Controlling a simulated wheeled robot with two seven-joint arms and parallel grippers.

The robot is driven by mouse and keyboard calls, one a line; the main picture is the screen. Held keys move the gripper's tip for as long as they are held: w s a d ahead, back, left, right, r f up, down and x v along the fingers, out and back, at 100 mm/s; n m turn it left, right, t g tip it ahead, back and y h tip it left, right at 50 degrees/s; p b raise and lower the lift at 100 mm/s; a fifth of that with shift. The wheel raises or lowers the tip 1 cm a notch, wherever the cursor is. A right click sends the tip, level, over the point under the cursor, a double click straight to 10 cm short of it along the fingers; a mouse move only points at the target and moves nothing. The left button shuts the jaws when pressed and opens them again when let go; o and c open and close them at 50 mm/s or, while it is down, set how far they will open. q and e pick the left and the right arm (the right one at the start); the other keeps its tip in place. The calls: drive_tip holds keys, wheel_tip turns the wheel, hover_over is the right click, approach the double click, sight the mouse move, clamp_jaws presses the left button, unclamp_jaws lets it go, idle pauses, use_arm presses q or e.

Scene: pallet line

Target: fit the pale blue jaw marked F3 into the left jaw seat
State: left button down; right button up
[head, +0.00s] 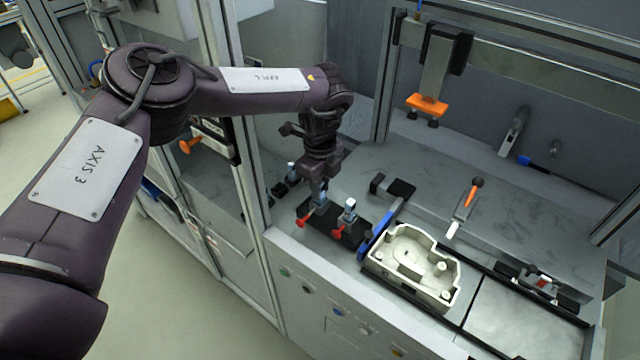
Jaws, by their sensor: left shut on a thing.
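My left gripper (319,186) reaches down over a black fixture block (336,226) on the bench. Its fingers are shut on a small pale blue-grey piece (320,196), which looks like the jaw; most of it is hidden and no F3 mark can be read. The piece is at the left part of the block, just behind a red-tipped lever; I cannot tell whether it touches the seat. A similar pale piece (350,204) stands upright at the right part of the block. The left jaw seat is hidden under the gripper. My right gripper is out of view.
A cream casting (412,262) lies in a dark rail track right of the block, with a blue bar (377,237) between. An orange-footed press (428,104) hangs above the back. A frame post stands left of the gripper.

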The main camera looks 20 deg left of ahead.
use_arm(q)
drive_tip(key=shift+f, duration=0.25)
drive_tip(key=c, duration=1.2)
unclamp_jaws()
drive_tip(key=shift+r, duration=0.35)
wheel_tip(320, 180, up, 7)
drive_tip(key=shift+r+b, duration=0.1)
drive_tip(key=shift+b, duration=1.1)
